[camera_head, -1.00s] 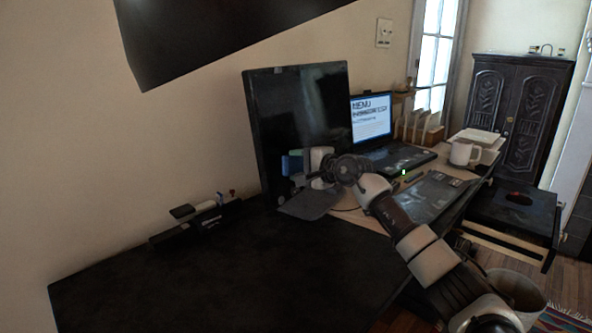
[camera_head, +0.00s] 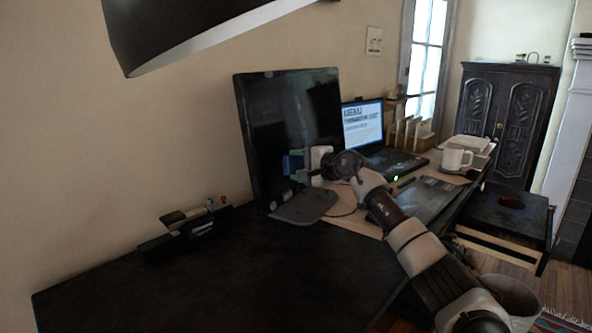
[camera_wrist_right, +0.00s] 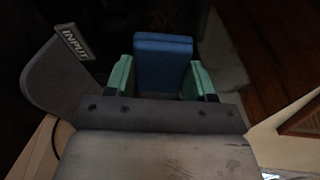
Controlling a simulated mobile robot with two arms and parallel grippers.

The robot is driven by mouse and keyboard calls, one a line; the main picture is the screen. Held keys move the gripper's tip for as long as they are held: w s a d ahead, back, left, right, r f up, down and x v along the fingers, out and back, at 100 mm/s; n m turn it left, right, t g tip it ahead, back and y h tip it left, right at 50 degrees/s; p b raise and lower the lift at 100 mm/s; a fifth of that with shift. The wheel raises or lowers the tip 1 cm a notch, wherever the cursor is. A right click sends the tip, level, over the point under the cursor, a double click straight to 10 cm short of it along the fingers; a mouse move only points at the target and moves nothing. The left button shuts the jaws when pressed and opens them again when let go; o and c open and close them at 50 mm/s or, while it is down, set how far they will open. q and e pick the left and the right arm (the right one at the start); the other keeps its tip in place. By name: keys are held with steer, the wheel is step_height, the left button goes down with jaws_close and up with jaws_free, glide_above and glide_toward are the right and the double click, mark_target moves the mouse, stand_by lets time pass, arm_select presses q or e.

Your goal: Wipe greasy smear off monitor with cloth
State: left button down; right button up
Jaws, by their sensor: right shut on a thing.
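The monitor (camera_head: 270,105) stands upright on a grey base (camera_head: 302,207), its dark screen facing me. In the head view I cannot make out a clear smear among the dim reflections. My right gripper (camera_head: 305,161) is close in front of the lower part of the screen. It is shut on a folded blue cloth (camera_head: 292,164). In the right wrist view the cloth (camera_wrist_right: 163,62) sits between the green fingers of the right gripper (camera_wrist_right: 160,78). I cannot tell whether the cloth touches the screen. My left gripper is not in view.
A laptop (camera_head: 364,125), a white mug (camera_head: 457,158) and upright files (camera_head: 411,133) stand to the right of the monitor. A dark desktop (camera_head: 200,275) is mostly clear, with a small black holder (camera_head: 185,228) by the wall. A large dark shape hangs at the top.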

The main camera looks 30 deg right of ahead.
steer(key=shift+w+d, duration=0.2)
steer(key=shift+d, duration=0.15)
steer(key=shift+w+d+b, duration=0.3)
steer(key=shift+d, duration=0.25)
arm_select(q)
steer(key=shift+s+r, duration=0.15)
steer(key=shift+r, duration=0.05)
arm_select(e)
steer(key=shift+w+d, duration=0.6)
steer(key=shift+d, duration=0.25)
steer(key=shift+s, duration=0.1)
